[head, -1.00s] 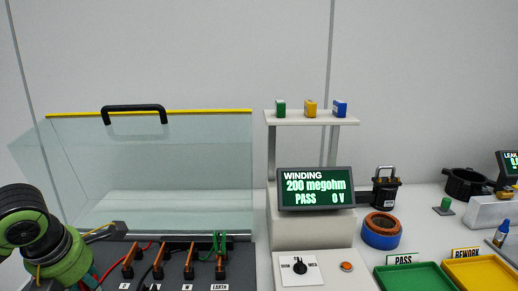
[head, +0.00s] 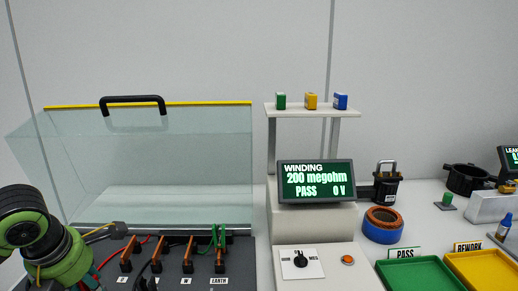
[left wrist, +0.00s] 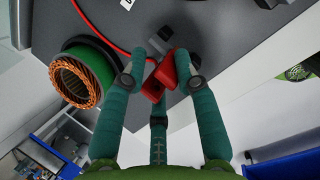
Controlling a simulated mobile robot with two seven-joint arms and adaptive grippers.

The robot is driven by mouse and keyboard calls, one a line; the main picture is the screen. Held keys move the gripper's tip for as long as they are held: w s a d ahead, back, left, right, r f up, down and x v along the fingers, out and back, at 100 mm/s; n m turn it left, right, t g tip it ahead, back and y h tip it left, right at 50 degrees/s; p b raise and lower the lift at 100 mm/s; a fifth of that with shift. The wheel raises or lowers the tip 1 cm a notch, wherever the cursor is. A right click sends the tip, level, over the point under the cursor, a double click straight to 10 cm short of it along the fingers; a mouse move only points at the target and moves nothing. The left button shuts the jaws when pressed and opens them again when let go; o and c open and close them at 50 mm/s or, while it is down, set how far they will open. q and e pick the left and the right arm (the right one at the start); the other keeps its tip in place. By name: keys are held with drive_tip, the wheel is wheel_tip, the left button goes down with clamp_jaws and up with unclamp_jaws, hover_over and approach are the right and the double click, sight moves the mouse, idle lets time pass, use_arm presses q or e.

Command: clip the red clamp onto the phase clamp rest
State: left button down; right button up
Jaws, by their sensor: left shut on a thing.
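My left gripper (left wrist: 160,82) is shut on the red clamp (left wrist: 154,86) in the left wrist view. The clamp sits between the teal fingertips, tilted. A red cable (left wrist: 100,28) curves near it. A grey block (left wrist: 186,42), possibly the phase clamp rest, is just beyond the clamp; I cannot tell whether they touch. In the head view my left arm comes in at the lower left, and its fingertips and the red clamp are out of sight. My right gripper is not in view.
A green-ringed stator with copper windings (left wrist: 76,80) lies close beside a left finger. The clear hood (head: 150,165) with a black handle stands behind the terminal panel. Brown clamps (head: 158,262) stand on the panel. The meter (head: 316,181) reads 200 megohm, PASS, 0 V.

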use_arm(q)
drive_tip(key=c, duration=0.9)
unclamp_jaws()
drive_tip(key=shift+o, duration=0.3)
drive_tip(key=shift+r, duration=0.15)
drive_tip(key=shift+p+v, duration=1.4)
drive_tip(key=shift+v, duration=0.75)
